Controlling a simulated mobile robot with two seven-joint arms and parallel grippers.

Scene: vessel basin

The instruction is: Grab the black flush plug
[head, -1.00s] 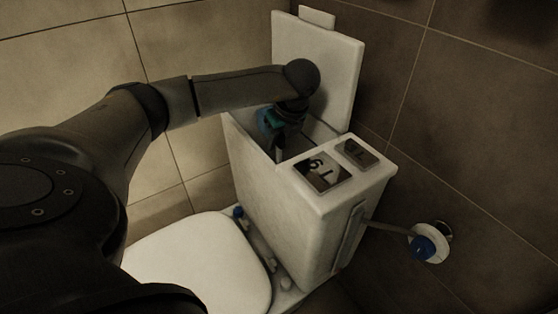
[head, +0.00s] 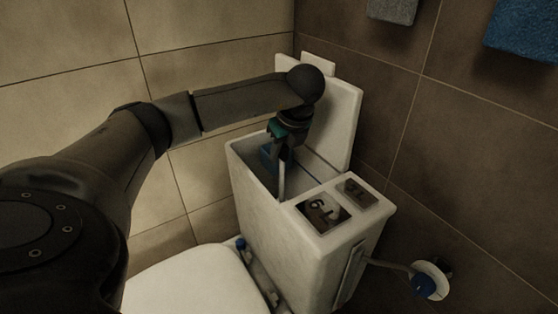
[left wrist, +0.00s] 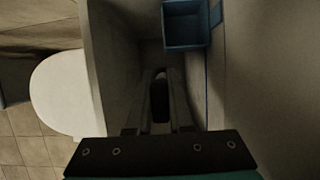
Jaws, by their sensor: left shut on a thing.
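My left gripper (head: 281,170) hangs fingers-down over the open toilet tank (head: 260,230), its fingertips near or just inside the tank opening. In the left wrist view its two fingers (left wrist: 160,112) are shut on the dark, elongated black flush plug (left wrist: 160,96). The plug lies between the fingers, over the dark inside of the tank. In the head view the plug cannot be made out. My right gripper is not in view.
A blue open box (left wrist: 187,26) is inside the tank. The white tank lid (head: 343,120) stands upright behind it. Two small pictured items (head: 323,212) (head: 357,193) lie on the tank's right top. The toilet seat lid (head: 195,280) is below left. A blue-knobbed valve (head: 424,286) is at right.

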